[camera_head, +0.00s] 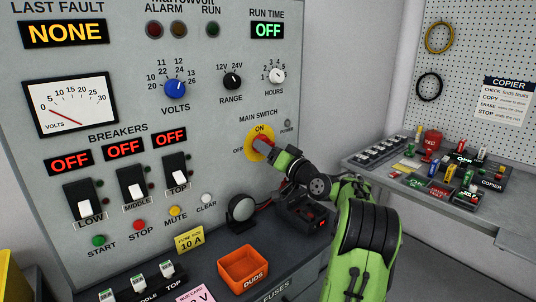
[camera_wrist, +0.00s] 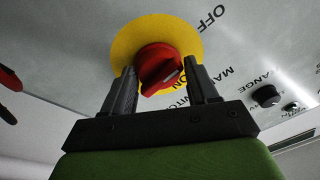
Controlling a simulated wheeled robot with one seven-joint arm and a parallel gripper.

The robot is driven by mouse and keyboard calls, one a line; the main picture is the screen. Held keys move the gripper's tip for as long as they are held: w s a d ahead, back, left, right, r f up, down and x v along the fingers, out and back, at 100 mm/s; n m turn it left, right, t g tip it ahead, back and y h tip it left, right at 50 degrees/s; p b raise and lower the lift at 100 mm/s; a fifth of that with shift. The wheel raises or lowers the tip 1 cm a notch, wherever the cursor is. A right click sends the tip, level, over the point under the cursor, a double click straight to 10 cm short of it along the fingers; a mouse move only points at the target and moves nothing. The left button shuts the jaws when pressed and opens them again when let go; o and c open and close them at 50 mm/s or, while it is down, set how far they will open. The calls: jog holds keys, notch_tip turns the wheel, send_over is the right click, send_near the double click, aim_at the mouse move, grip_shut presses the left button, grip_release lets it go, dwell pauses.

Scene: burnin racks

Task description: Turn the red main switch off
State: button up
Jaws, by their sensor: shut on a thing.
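The red main switch (camera_wrist: 160,68) is a round knob with a raised grip on a yellow disc (camera_wrist: 127,42). In the head view, the yellow disc (camera_head: 251,153) is on the grey panel under the words MAIN SWITCH, with ON above it and OFF to its left. My gripper (camera_head: 266,147) reaches the knob from the right and hides much of it there. In the wrist view, the fingers of my gripper (camera_wrist: 163,82) stand on both sides of the red knob, shut on it. The knob's exact pointing is hard to tell.
Below the switch are a round dark lamp (camera_head: 241,208), an orange DUDS bin (camera_head: 243,268) and a black box with a red switch (camera_head: 308,220). The VOLTS, RANGE and HOURS knobs are above. A side bench (camera_head: 440,205) at right holds copier parts.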

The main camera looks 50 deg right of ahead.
jog(key=shift+s+d+r, duration=0.15)
jog(key=shift+d+r, duration=0.1)
jog(key=o, duration=0.9)
jog(key=shift+d+f, duration=0.1)
jog(key=shift+d, duration=0.05)
jog(key=shift+o, duration=0.2)
jog(key=shift+f, duration=0.1)
jog(key=s+a+f, duration=0.2)
jog(key=s, duration=1.3)
jog(key=shift+s, duration=0.2)
